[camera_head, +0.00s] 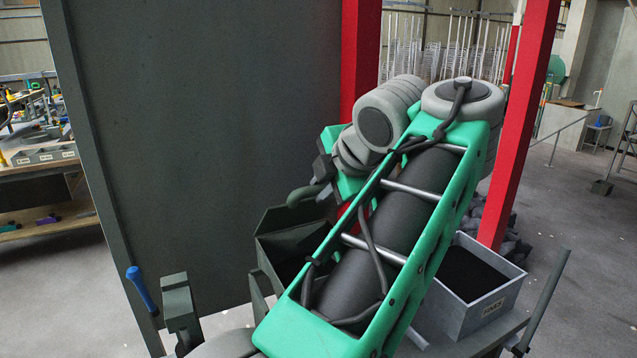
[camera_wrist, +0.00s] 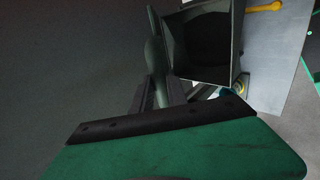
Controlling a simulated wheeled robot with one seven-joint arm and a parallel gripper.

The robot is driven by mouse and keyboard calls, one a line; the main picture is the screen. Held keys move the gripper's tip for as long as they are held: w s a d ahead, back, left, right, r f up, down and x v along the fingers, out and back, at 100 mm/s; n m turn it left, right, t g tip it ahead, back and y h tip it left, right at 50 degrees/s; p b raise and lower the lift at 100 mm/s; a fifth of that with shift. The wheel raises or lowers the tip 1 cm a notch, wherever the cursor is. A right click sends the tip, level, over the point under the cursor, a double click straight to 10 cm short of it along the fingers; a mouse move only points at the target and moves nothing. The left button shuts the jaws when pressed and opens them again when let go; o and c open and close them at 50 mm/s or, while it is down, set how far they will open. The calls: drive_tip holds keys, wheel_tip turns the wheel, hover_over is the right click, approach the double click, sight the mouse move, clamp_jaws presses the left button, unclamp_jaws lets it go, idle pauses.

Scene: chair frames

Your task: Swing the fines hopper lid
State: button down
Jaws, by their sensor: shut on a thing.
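The fines hopper (camera_head: 268,246) is a dark green open box in the middle of the head view, partly hidden by my arm. Its dark open mouth also shows in the wrist view (camera_wrist: 236,50). A dark green rounded piece, which looks like the lid (camera_wrist: 155,52), stands nearly edge-on left of the mouth in the wrist view. A bit of it shows above the hopper in the head view (camera_head: 304,196). My gripper (camera_wrist: 160,92) is shut on this piece from below in the wrist view. In the head view my gripper (camera_head: 323,172) is mostly hidden behind my arm.
A large dark grey panel (camera_head: 200,120) stands behind and left of the hopper. Red posts (camera_head: 521,120) rise behind my arm. A grey bin (camera_head: 462,318) with a partly readable label and dark contents sits at right. A blue-handled lever (camera_head: 141,288) is at lower left.

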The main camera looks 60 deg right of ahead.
drive_tip(key=shift+s+a+f, duration=0.25)
drive_tip(key=shift+s+f, duration=0.2)
drive_tip(key=shift+f, duration=0.1)
drive_tip(key=shift+s+a+f, duration=0.25)
drive_tip(key=shift+s+f, duration=0.2)
drive_tip(key=shift+f, duration=0.05)
drive_tip(key=s+f, duration=0.1)
drive_tip(key=a+f, duration=0.1)
drive_tip(key=f, duration=0.1)
drive_tip(key=s+f, duration=0.1)
drive_tip(key=f, duration=0.1)
drive_tip(key=shift+s+a+b, duration=0.3)
drive_tip(key=shift+b, duration=0.05)
drive_tip(key=c, duration=1.2)
unclamp_jaws()
drive_tip(key=shift+r, duration=0.1)
drive_tip(key=shift+c, duration=0.2)
